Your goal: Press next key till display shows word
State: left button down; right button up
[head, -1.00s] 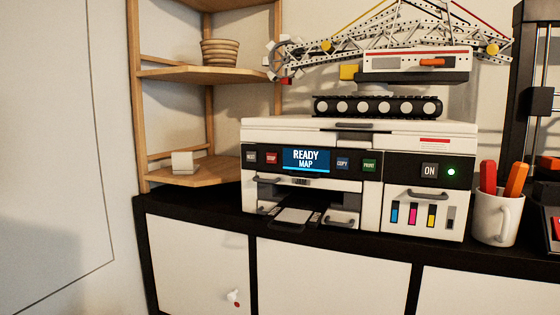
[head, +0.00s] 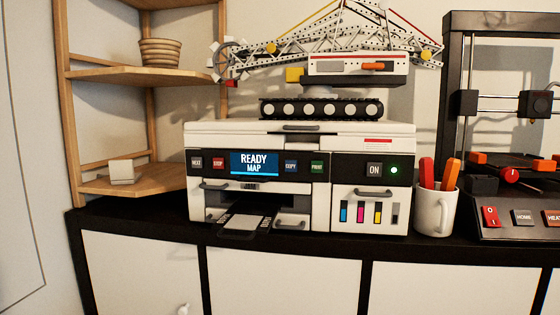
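A white printer (head: 300,134) with a black front panel stands on the black-topped cabinet. Its blue display (head: 254,163) reads "READY MAP". The dark next key (head: 197,163) is at the far left of the panel, beside the red stop key (head: 218,163). The copy key (head: 290,167) and green print key (head: 317,167) are right of the display. The ON key (head: 374,169) is further right, with a lit green light beside it. Neither of my grippers is in view.
A crane model (head: 330,62) stands on top of the printer. A white mug (head: 433,212) with red and orange handles and a 3D printer (head: 510,185) are to the right. A wooden corner shelf (head: 120,75) is left. A paper tray (head: 245,225) sticks out in front.

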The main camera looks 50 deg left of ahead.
aim_at(197, 162)
jog(key=z, duration=0.2)
jog(key=k, duration=0.65)
jog(key=u, duration=1.65)
